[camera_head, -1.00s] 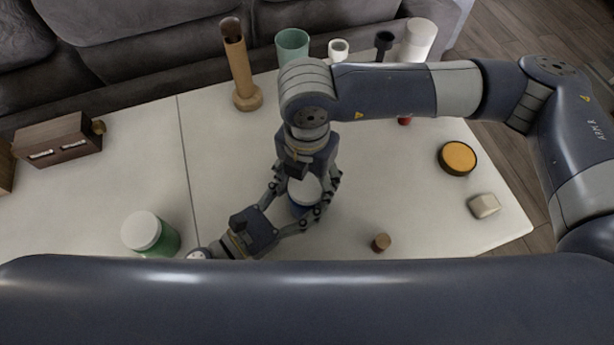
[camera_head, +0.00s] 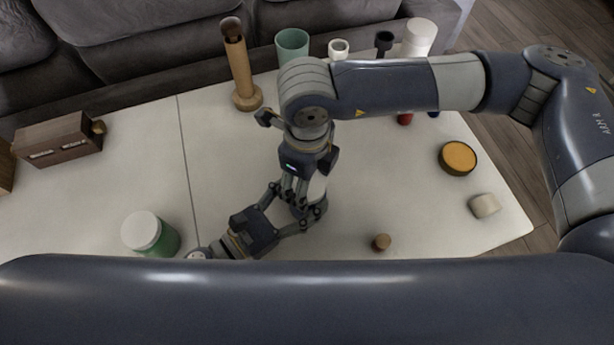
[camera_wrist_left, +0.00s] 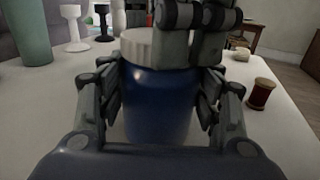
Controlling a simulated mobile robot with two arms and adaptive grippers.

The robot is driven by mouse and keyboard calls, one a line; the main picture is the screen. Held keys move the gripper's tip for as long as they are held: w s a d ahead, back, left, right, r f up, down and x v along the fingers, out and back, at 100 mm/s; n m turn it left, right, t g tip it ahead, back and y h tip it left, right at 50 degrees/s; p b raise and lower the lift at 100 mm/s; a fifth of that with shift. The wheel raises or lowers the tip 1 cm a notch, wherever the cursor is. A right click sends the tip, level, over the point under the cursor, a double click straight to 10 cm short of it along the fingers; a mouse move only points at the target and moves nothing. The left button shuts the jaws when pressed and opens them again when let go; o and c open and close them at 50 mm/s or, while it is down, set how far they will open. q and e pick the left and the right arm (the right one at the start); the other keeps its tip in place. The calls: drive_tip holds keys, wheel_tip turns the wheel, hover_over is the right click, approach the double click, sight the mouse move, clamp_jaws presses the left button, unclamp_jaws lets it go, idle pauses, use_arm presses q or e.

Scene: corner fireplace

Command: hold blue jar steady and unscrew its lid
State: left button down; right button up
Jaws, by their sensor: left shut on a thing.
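The blue jar (camera_wrist_left: 158,105) stands upright on the white table, with its pale ribbed lid (camera_wrist_left: 140,45) on top. My left gripper (camera_head: 300,212) is shut on the jar's body, one finger on each side in the left wrist view. My right gripper (camera_head: 300,188) points down from above at the lid. Its fingers (camera_wrist_left: 193,35) cover the right part of the lid in the left wrist view. Whether they grip the lid is hidden. In the head view the grippers hide most of the jar; only a pale piece of the lid (camera_head: 318,186) shows.
A green jar with a white lid (camera_head: 150,233) stands left of my left gripper. A small brown spool (camera_head: 381,242) stands to the right, with an orange-topped tin (camera_head: 457,157) and a pale block (camera_head: 484,205) beyond.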

drive_tip(key=n, duration=0.3)
drive_tip(key=shift+n, duration=0.4)
drive_tip(key=n, duration=0.5)
drive_tip(key=shift+n, duration=0.3)
drive_tip(key=n, duration=0.3)
drive_tip(key=shift+n, duration=0.4)
drive_tip(key=n, duration=0.5)
drive_tip(key=shift+r, duration=0.15)
drive_tip(key=shift+r, duration=1)
